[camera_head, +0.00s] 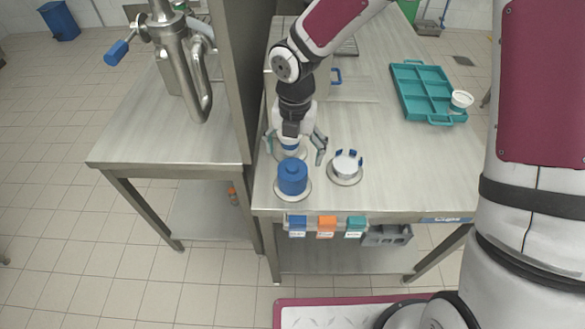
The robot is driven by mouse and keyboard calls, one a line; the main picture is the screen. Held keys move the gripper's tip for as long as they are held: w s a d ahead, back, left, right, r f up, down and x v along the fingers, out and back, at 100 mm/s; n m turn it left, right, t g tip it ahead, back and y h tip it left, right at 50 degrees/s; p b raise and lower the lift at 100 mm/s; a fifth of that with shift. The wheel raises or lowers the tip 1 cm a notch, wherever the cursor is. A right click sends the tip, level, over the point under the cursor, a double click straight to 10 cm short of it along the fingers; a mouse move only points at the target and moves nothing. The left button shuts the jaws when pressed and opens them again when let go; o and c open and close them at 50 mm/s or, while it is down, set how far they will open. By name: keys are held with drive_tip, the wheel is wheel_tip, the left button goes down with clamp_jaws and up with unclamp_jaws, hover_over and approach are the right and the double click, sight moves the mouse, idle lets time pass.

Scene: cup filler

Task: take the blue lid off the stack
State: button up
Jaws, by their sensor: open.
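The blue lid stack (292,177) is a blue cylinder with a small raised knob on top, standing upright on a round metal base near the front left of the right-hand steel table. Individual lids in it cannot be told apart. My gripper (295,154) points down just behind the stack, with its two teal fingers spread apart and nothing visibly held between them. It seems to be over another round base behind the stack, where a bit of blue shows; the gripper partly hides this. Whether a finger touches anything cannot be told.
Right of the stack is a round metal holder (345,171) with blue prongs. A teal compartment tray (407,90) with a white cup (460,101) lies at the back right. Blue, orange and teal labels hang on the front edge. A steel post (236,75) stands left of my gripper.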

sight(292, 168)
drive_tip(key=f, duration=0.3)
drive_tip(key=f+p, duration=0.1)
drive_tip(key=f, duration=0.1)
drive_tip(key=shift+s+a, duration=0.1)
drive_tip(key=shift+a, duration=0.15)
drive_tip(key=c, duration=0.9)
drive_tip(key=shift+c, duration=0.2)
